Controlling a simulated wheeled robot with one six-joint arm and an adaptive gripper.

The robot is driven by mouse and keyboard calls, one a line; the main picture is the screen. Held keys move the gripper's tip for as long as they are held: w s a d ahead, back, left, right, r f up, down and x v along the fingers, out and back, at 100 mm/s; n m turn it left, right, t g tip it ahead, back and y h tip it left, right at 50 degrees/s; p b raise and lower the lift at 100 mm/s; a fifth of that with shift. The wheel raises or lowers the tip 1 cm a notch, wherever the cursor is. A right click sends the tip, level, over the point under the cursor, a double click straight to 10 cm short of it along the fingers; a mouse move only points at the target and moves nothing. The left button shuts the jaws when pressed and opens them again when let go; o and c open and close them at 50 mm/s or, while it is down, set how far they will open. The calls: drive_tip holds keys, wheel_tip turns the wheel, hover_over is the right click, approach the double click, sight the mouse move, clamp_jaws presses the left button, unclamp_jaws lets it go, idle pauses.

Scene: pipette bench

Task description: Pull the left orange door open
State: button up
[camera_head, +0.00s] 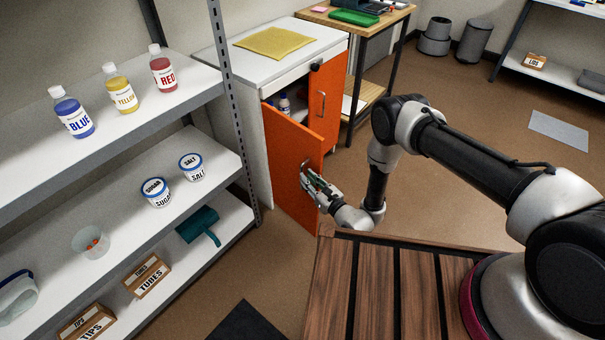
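The left orange door (287,165) of the white cabinet (234,105) stands swung partly open, its free edge toward the room. Bottles (284,104) show inside the cabinet above the door's top edge. My gripper (308,176) is at the free-edge side of this door, at its handle, most of which is hidden. The view is too small to tell whether the fingers are closed around the handle. The right orange door (326,97) is closed, with a vertical handle (321,104).
A grey shelf unit (130,115) with bottles, tubs and boxes stands left of the cabinet. A yellow cloth (275,42) lies on the cabinet top. A wooden table (370,25) stands behind it. The brown floor (262,268) in front of the open door is mostly clear.

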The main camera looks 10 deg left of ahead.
drive_tip(key=v, duration=0.7)
drive_tip(key=shift+s+d, duration=0.1)
